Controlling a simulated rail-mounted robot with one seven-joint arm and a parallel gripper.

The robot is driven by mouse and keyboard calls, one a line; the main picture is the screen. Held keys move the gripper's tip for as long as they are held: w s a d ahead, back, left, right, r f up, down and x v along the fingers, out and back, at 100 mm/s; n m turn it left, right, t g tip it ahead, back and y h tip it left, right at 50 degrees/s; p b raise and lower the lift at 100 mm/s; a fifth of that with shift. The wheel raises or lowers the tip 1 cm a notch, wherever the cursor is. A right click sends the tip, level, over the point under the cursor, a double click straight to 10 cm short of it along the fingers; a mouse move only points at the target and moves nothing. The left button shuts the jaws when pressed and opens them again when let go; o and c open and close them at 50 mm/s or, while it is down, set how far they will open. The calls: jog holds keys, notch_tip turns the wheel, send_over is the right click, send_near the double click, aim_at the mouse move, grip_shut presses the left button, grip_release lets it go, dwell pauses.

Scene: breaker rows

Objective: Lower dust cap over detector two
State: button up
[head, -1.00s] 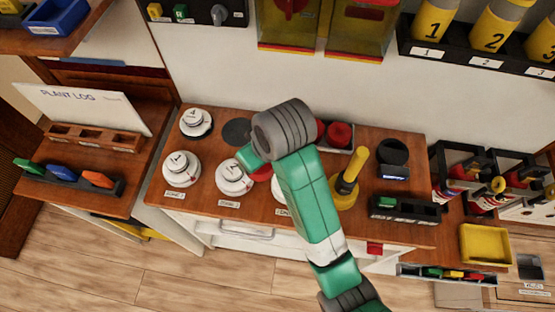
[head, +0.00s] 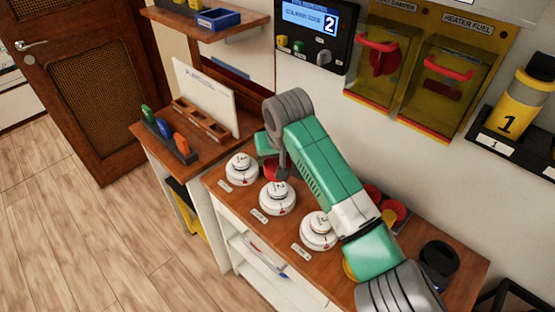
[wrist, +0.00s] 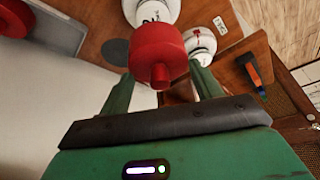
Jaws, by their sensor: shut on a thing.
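Three white round detectors stand in a row on the wooden bench top. The middle one, detector two (head: 278,198), is uncovered. It also shows at the top of the wrist view (wrist: 150,10), partly cut off. My gripper (head: 277,168) is shut on a red dust cap (head: 271,168), which is partly hidden behind the fingers. In the head view the cap appears just behind detector two. I cannot tell its exact height.
Detector one (head: 242,169) stands to the left and detector three (head: 318,232) to the right. Other red caps (head: 393,212) sit behind my arm. A black round item (head: 440,257) stands at the bench's right. A panel (head: 312,25) on the wall displays 2.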

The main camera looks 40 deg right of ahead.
jog(key=shift+r+p, duration=0.15)
jog(key=shift+p, duration=0.2)
jog(key=shift+f, duration=0.25)
jog(key=b, duration=0.2)
send_over(277, 184)
jog(key=s, duration=0.1)
jog(key=f, duration=0.5)
jog(key=shift+a+f, duration=0.3)
jog(key=shift+f, duration=0.1)
jog(key=shift+r+p, duration=0.1)
jog(key=shift+p, duration=1.15)
jog(key=shift+f+b, duration=0.4)
jog(key=shift+f, duration=1.15)
jog(key=o, duration=1)
jog(key=shift+o, duration=0.2)
